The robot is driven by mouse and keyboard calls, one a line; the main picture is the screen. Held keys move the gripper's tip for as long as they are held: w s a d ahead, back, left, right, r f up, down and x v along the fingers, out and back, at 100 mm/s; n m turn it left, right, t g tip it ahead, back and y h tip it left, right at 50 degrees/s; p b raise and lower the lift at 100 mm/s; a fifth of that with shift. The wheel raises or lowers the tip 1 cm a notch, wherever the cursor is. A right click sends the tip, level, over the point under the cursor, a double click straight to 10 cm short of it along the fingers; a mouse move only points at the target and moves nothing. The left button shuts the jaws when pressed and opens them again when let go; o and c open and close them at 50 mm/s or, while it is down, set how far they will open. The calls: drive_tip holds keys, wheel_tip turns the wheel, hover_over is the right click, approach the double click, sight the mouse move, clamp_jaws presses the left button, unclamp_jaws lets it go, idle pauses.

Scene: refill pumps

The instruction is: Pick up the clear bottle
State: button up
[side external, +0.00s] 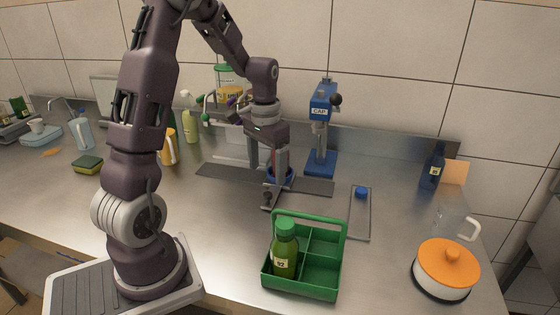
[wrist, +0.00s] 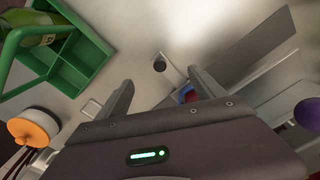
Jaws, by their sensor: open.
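A pale, see-through bottle (side external: 83,134) with a blue top stands upright at the far left of the counter in the side view, well away from my gripper. I cannot make it out in the wrist view. My gripper (side external: 266,168) points down over the middle of the counter, beside a low blue and red fixture (side external: 283,181). In the wrist view my gripper (wrist: 160,80) has its two fingers apart, with nothing held between them.
A green caddy (side external: 310,292) holding a green bottle (side external: 285,254) stands at the front. A blue press (side external: 321,135) stands behind. A clear jug (side external: 450,220) and an orange-lidded pot (side external: 445,270) are right. A sponge (side external: 88,164) and yellow container (side external: 168,146) are left.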

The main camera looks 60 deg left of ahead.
drive_tip(key=w+a+r+n, duration=0.1)
drive_tip(key=w+a+n, duration=0.1)
drive_tip(key=a+n, duration=0.1)
drive_tip(key=w+a+r+n, duration=0.2)
drive_tip(key=w+n, duration=0.1)
drive_tip(key=n, duration=0.1)
drive_tip(key=w+a+r+n, duration=0.2)
drive_tip(key=w+a+n, duration=0.1)
drive_tip(key=shift+w+a, duration=0.25)
drive_tip(key=shift+a, duration=0.1)
drive_tip(key=shift+n, duration=0.3)
wheel_tip(320, 180, down, 7)
drive_tip(key=shift+w+a+r, duration=0.1)
drive_tip(key=shift+w, duration=0.05)
clamp_jaws()
